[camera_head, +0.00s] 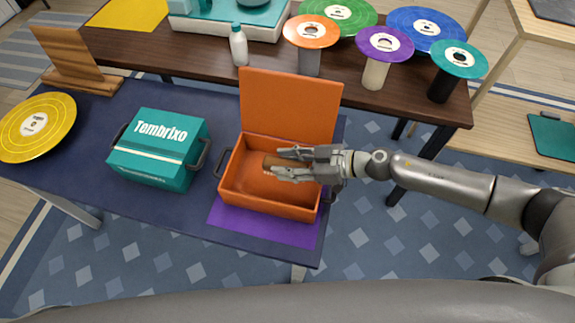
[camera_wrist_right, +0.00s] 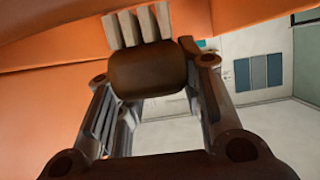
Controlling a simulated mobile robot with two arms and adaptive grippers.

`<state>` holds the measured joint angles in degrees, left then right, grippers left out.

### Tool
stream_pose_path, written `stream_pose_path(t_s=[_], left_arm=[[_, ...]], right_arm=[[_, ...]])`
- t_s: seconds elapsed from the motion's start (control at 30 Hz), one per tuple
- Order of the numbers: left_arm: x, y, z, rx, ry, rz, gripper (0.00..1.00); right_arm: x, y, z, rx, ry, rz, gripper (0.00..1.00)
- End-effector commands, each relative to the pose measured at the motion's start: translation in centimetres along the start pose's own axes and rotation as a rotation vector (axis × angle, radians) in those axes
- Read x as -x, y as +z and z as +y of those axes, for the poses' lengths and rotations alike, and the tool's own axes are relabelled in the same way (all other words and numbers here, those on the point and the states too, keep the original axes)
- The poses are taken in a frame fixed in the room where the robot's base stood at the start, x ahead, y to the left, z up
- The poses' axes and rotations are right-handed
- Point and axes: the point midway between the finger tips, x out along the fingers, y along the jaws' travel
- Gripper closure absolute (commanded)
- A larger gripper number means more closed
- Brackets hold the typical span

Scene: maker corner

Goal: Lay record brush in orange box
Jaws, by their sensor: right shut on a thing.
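The orange box (camera_head: 268,208) stands on the blue table with its lid (camera_head: 290,105) raised at the back. A purple mat lies under it. My right gripper (camera_head: 283,164) reaches in from the right over the box opening, shut on the record brush (camera_head: 272,161). In the head view only part of the brown brush shows beside the fingers. In the right wrist view the brush (camera_wrist_right: 147,70) is a brown rounded body with pale pads, between the two fingers, with orange surfaces close by. I cannot tell whether it touches the box floor. My left gripper is not in view.
A yellow record (camera_head: 36,126) and a wooden stand (camera_head: 75,65) are farther left. Behind, a dark table holds a white bottle (camera_head: 239,46) and several coloured discs, some on stands.

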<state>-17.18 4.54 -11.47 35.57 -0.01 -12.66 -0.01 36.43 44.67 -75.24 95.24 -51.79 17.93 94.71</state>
Motion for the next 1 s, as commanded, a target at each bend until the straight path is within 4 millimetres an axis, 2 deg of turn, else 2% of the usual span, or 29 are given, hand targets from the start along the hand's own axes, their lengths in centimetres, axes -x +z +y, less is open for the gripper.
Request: stream_pose_path(t_s=[0.77, 0.8, 0.93, 1.0], left_arm=[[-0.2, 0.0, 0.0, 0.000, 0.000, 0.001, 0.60], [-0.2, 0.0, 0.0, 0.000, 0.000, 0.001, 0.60], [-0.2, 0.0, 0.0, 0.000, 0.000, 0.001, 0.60], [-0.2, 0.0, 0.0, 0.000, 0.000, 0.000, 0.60]], right_arm=[[-0.5, 1.1, 0.0, 0.001, -0.001, 0.002, 0.89], [-0.5, 1.1, -0.1, 0.000, -0.001, 0.001, 0.60], [-0.5, 1.1, -0.1, 0.000, -0.001, 0.001, 0.43], [-0.5, 1.1, -0.1, 0.000, -0.001, 0.001, 0.43]])
